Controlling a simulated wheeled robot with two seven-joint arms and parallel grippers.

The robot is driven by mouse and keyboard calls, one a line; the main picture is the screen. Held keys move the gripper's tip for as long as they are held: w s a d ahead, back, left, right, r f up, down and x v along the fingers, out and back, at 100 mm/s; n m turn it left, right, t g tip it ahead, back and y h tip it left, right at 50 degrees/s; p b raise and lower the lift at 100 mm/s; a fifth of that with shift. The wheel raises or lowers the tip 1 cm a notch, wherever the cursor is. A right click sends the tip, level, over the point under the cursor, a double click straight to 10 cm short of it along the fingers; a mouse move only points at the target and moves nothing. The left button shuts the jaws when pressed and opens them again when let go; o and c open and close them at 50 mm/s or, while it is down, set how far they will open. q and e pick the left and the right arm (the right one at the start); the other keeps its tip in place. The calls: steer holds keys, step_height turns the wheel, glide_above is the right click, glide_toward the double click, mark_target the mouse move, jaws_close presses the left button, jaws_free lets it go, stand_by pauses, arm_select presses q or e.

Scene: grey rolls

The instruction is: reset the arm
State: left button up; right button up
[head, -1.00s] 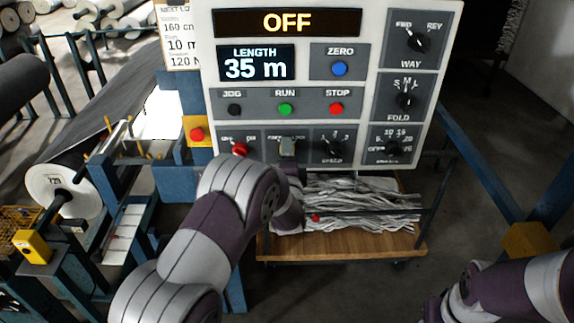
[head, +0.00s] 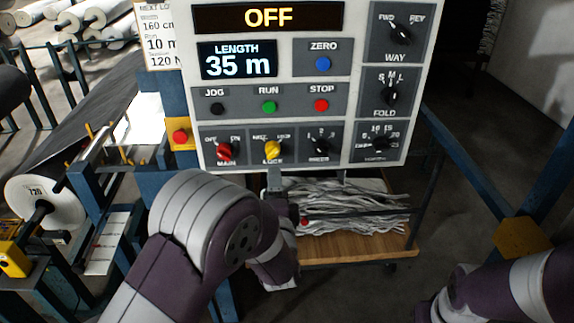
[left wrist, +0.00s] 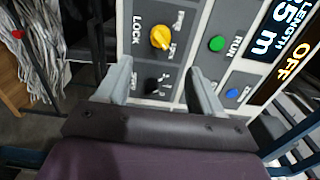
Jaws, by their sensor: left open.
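My left gripper (left wrist: 158,92) is open and empty in the left wrist view, its two grey fingers apart in front of the control panel. In the head view its tip (head: 276,180) shows just below the panel's lower edge, mostly hidden behind my left arm (head: 200,225). The panel (head: 375,158) carries a yellow LOCK knob (head: 273,149), also in the left wrist view (left wrist: 160,38), and a red MAIN knob (head: 225,151). The display (head: 268,18) reads OFF. Part of my right arm (head: 510,290) shows at the lower right; its gripper is not visible.
A wooden cart (head: 350,250) with grey strands stands below the panel. A blue frame (head: 485,175) runs along the right. A white roll (head: 48,200) and a yellow box with a red button (head: 180,137) are at the left.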

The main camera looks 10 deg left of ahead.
arm_select(q)
steer(key=s+d+f+n+g+h, duration=0.2)
steer(key=s+f+n+g+h, duration=0.15)
steer(key=s+f+g, duration=0.2)
steer(key=s+d+f+n+g+h, duration=0.25)
steer(key=s+f+n+g, duration=0.2)
steer(key=f, duration=0.25)
steer(key=s+a+r+n+g, duration=0.1)
steer(key=s+a+n+g, duration=0.2)
steer(key=s, duration=0.3)
steer(key=s+a+r+n+g+y, duration=0.1)
steer(key=s+a+r+n+g, duration=0.1)
steer(key=s, duration=0.4)
steer(key=shift+s+a+r+n+g, duration=0.15)
steer(key=shift+s+a+n+g, duration=0.3)
steer(key=shift+a+n, duration=0.65)
steer(key=shift+w+a, duration=0.1)
steer(key=shift+a, duration=0.05)
